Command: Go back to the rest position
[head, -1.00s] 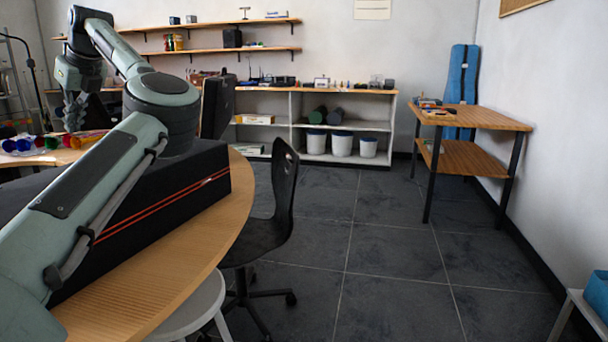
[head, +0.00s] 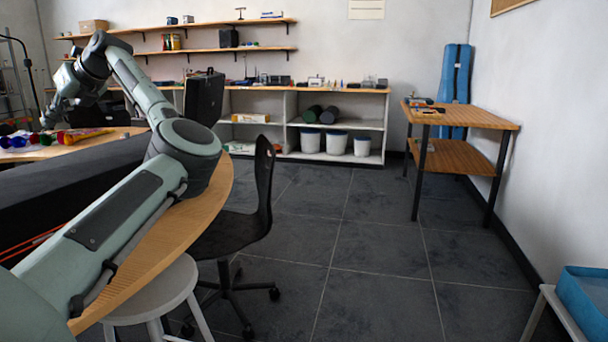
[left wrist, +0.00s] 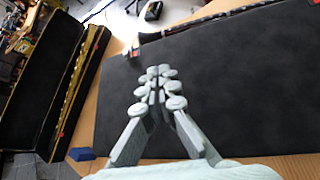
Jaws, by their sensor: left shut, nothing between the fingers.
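My left arm reaches over the round wooden table from the left in the head view. Its gripper (head: 52,108) hangs at the far left, past the black case (head: 70,185), and looks small there. In the left wrist view the gripper (left wrist: 160,75) has its fingers together with nothing between them. It is over the flat black surface of a case (left wrist: 225,75), apparently not touching it. My right gripper is in neither view.
A black chair (head: 240,225) and a white stool (head: 155,295) stand at the table's edge (head: 205,215). An open long case (left wrist: 50,80) lies left in the wrist view. A two-level wooden table (head: 460,118) and a blue crate (head: 585,290) stand right. The middle floor is clear.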

